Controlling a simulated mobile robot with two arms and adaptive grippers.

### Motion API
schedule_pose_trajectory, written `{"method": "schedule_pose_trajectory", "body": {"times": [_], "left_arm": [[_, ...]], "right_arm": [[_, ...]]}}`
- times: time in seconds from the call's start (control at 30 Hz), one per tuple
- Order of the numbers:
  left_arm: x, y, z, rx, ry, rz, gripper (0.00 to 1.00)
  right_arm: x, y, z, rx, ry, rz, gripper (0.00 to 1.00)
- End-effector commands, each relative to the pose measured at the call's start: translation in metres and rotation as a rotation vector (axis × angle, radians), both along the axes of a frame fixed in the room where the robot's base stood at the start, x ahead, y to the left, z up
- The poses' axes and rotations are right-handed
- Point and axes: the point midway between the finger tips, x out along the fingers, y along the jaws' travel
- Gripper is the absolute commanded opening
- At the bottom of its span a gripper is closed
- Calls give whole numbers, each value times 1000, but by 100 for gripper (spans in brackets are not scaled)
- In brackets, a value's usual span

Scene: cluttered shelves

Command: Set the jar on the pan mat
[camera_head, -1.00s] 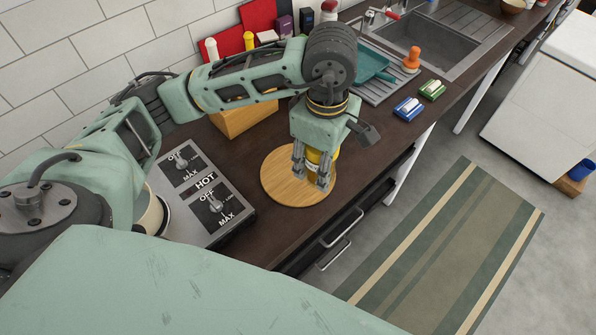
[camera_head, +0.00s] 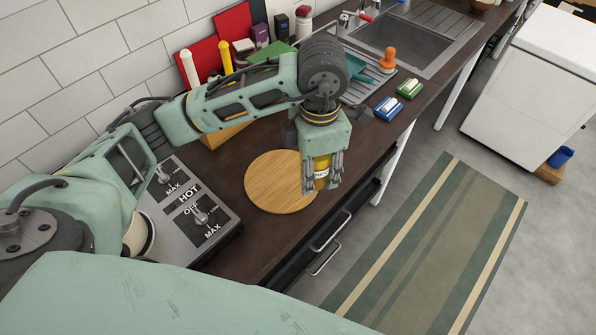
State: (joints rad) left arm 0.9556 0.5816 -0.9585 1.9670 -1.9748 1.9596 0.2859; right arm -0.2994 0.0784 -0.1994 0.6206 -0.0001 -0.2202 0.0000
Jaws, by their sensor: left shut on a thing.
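A small yellow jar (camera_head: 321,167) with a pale label is held between the fingers of my left gripper (camera_head: 322,184). The gripper points down and is shut on the jar. The round wooden pan mat (camera_head: 274,185) lies on the dark counter just left of the gripper. In the picture the jar overlaps the counter at the mat's right edge; I cannot tell its exact height above the counter. The jar's upper part is hidden by the gripper. My right gripper is not in view.
A hot plate with knobs (camera_head: 191,216) stands left of the mat. A sink (camera_head: 400,45), a blue sponge-like item (camera_head: 388,108) and a green one (camera_head: 409,89) are further back. The counter's front edge, with drawer handles (camera_head: 330,232) below, is close to the gripper.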

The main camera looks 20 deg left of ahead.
Motion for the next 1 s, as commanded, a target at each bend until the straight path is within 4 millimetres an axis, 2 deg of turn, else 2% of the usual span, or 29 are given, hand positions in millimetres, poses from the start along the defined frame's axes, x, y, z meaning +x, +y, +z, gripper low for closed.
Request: {"method": "schedule_pose_trajectory", "body": {"times": [0.6,0.8,1.0], "left_arm": [[38,89,-54,1,-1,1,0],[43,100,-63,-1,-3,-2,0],[42,100,-77,-1,2,-2,0]], "right_arm": [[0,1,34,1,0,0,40],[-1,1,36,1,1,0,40],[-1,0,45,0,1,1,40]]}}
